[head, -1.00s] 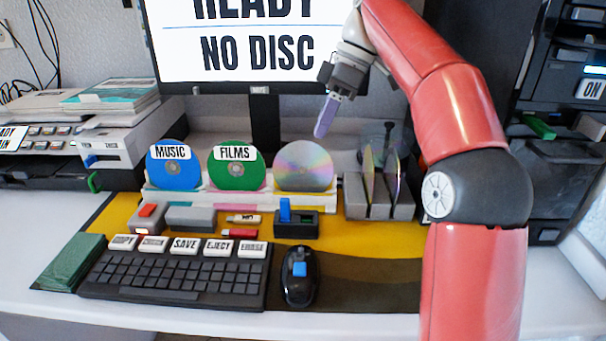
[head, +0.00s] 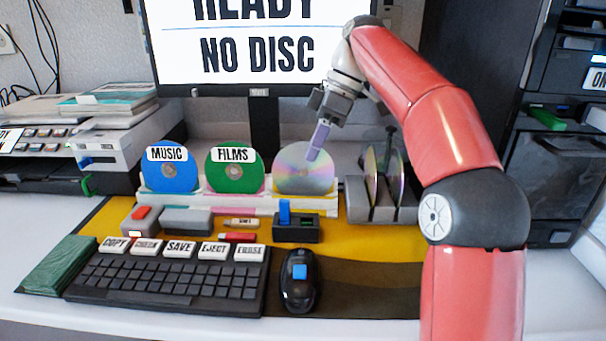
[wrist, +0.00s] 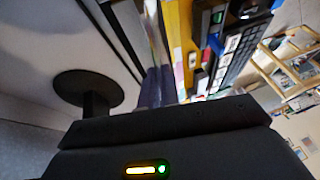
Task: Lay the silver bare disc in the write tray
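The silver bare disc (head: 294,176) stands upright in the white rack, to the right of the green FILMS disc (head: 234,177) and the blue MUSIC disc (head: 170,177). My gripper (head: 312,155) points down, its purple fingers overlapping the silver disc's upper right edge in the head view. In the wrist view the fingers (wrist: 158,88) lie close together, beside what looks like the disc's edge (wrist: 156,35). Contact and the gap between the fingers are unclear. I cannot pick out the write tray for certain.
A grey holder (head: 376,214) with upright discs stands right of the rack. A black block with a blue lever (head: 285,212), keyboard (head: 170,278) and mouse (head: 300,281) lie in front. The monitor (head: 235,45) is behind; dark equipment (head: 558,165) stands right.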

